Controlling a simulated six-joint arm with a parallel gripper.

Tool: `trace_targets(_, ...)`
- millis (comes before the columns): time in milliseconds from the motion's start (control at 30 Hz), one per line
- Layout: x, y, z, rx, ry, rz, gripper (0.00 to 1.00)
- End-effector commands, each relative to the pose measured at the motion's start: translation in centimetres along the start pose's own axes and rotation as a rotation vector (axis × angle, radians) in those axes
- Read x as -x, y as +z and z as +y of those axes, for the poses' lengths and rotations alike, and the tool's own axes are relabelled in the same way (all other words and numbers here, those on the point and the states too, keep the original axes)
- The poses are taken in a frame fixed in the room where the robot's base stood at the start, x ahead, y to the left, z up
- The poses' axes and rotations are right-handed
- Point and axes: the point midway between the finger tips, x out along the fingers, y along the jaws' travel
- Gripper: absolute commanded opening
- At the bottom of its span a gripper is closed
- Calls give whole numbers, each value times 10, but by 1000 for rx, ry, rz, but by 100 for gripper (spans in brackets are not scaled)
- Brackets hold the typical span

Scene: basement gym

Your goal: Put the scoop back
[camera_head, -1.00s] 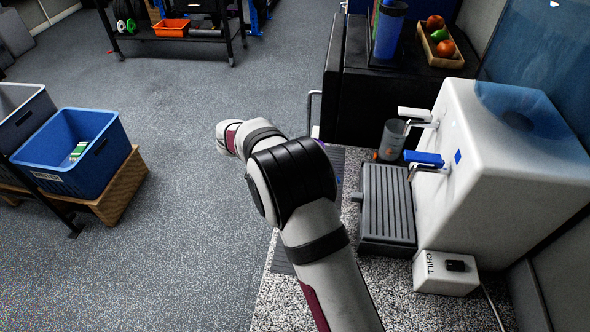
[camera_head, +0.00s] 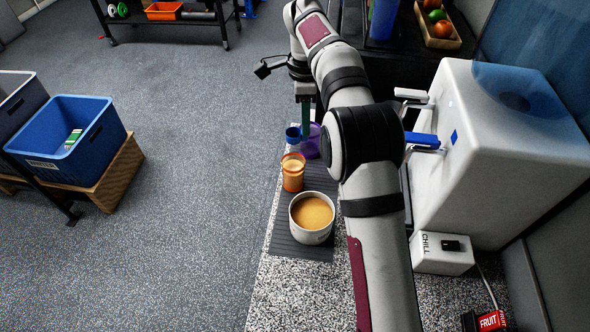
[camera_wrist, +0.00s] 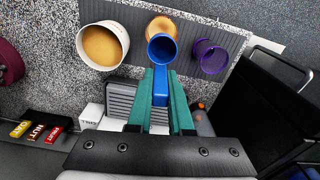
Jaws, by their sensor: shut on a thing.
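My gripper (camera_head: 305,105) points down with green fingers, shut on the handle of a blue scoop (camera_head: 293,134). In the wrist view the scoop's round bowl (camera_wrist: 162,48) sticks out past the fingertips (camera_wrist: 160,75); it looks blue inside, with no powder that I can make out. A white tub (camera_head: 298,226) of tan powder stands on the grey ribbed mat (camera_head: 284,245). An orange cup (camera_head: 293,183) with tan powder stands behind it. A purple cup (camera_head: 311,148) is farther back, partly behind the scoop and gripper. In the wrist view the scoop bowl overlaps the orange cup (camera_wrist: 160,22).
A white dispenser (camera_head: 480,150) with a blue tap (camera_head: 421,140) stands right of my arm, with a CHILL box (camera_head: 440,254) before it. A black cabinet with a fruit tray (camera_head: 450,42) is behind.

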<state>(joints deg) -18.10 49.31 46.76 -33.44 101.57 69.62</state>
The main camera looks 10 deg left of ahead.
Motion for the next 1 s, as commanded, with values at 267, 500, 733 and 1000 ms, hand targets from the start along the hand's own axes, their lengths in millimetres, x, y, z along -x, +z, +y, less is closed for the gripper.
trace_targets(267, -6, -31, 30, 147, 6, 14, 0)
trace_targets(500, -36, -81, 130, 457, -2, 10, 0)
trace_targets(733, -63, -98, 214, 631, -20, -1, 0)
trace_targets(1000, -97, -50, 221, 673, -19, -4, 0)
